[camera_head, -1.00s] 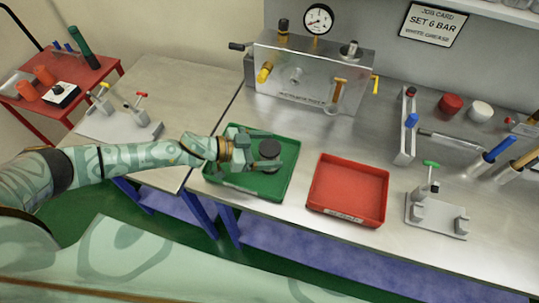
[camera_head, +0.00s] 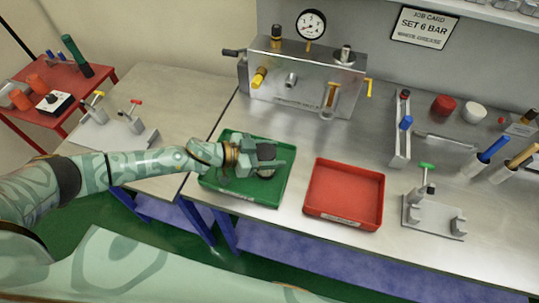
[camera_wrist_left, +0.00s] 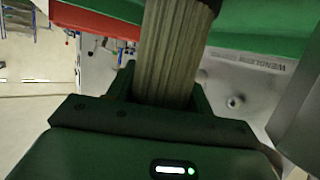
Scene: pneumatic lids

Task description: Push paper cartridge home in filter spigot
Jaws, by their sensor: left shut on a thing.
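My left gripper (camera_head: 268,158) is over the green tray (camera_head: 222,185) and is shut on the paper cartridge. The cartridge shows as a pale pleated body (camera_wrist_left: 172,55) in the left wrist view, with a dark end at the top. In the head view the gripper hides most of it; I cannot tell if it still touches the tray. A short metal stub, which looks like the filter spigot (camera_head: 291,79), sticks out of the front of the grey panel block, well apart from the cartridge. My right gripper is not in view.
The grey panel block (camera_head: 325,88) carries a gauge (camera_head: 311,24) and several yellow fittings. An empty red tray (camera_head: 345,190) lies right of the green one. A clamp fixture (camera_head: 432,217) and an upright rack (camera_head: 401,130) stand further right. Bare bench lies between trays and block.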

